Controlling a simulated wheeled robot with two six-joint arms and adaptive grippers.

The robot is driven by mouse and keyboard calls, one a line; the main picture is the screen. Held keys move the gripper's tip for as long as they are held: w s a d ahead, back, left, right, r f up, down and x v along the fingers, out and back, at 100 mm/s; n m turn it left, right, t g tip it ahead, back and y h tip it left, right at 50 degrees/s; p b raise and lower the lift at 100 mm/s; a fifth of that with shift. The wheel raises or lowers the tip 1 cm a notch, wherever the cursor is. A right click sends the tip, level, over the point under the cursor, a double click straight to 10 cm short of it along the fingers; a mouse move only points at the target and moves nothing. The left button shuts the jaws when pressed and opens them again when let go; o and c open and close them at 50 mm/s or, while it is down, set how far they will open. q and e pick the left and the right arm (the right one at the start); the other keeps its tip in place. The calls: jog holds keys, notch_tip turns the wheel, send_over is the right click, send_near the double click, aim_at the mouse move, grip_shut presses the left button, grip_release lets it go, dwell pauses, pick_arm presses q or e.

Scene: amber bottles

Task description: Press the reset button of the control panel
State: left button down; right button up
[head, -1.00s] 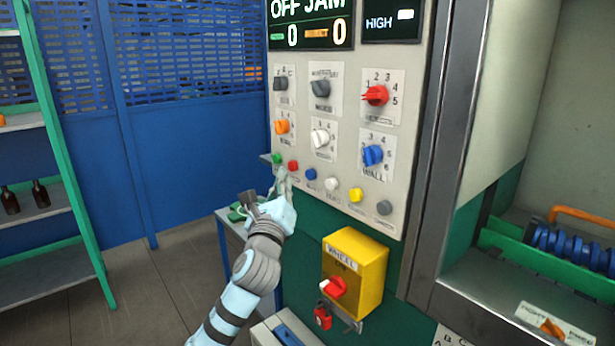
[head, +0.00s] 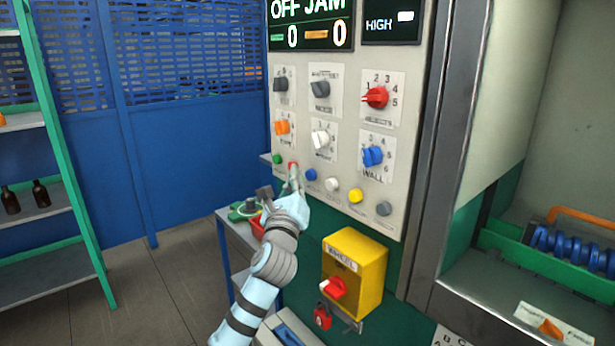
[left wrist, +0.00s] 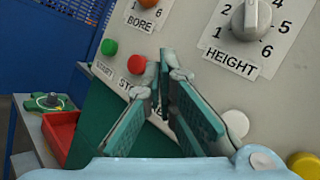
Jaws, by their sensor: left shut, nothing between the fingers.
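The control panel (head: 343,120) carries a slanted row of round buttons: green (head: 277,159), red (head: 293,164), blue (head: 311,174), white (head: 332,184), yellow (head: 355,195) and grey (head: 384,208). Their labels are too small here to tell which is reset. My left gripper (head: 293,176) is shut and empty, its tips just below the red button. In the left wrist view the fingertips (left wrist: 165,72) lie right of the red button (left wrist: 137,64), close to the panel; contact cannot be told. The blue button is hidden there. My right gripper is not in view.
Rotary knobs, such as a red one (head: 376,97) and a blue one (head: 373,155), sit above the buttons. A yellow switch box (head: 355,271) juts out below. A small side table with a red bin (left wrist: 62,134) stands left. A bottle shelf (head: 42,208) is farther left.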

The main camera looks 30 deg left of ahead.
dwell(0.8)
pick_arm(q)
jog(key=shift+w+d+p, duration=0.1)
jog(key=shift+w+p, duration=0.2)
jog(key=shift+w, duration=0.1)
jog(key=shift+w+d, duration=0.15)
jog(key=shift+w, duration=0.25)
dwell(0.6)
jog(key=shift+s+a+p, duration=0.3)
jog(key=shift+s+p, duration=0.35)
jog(key=shift+s, duration=0.15)
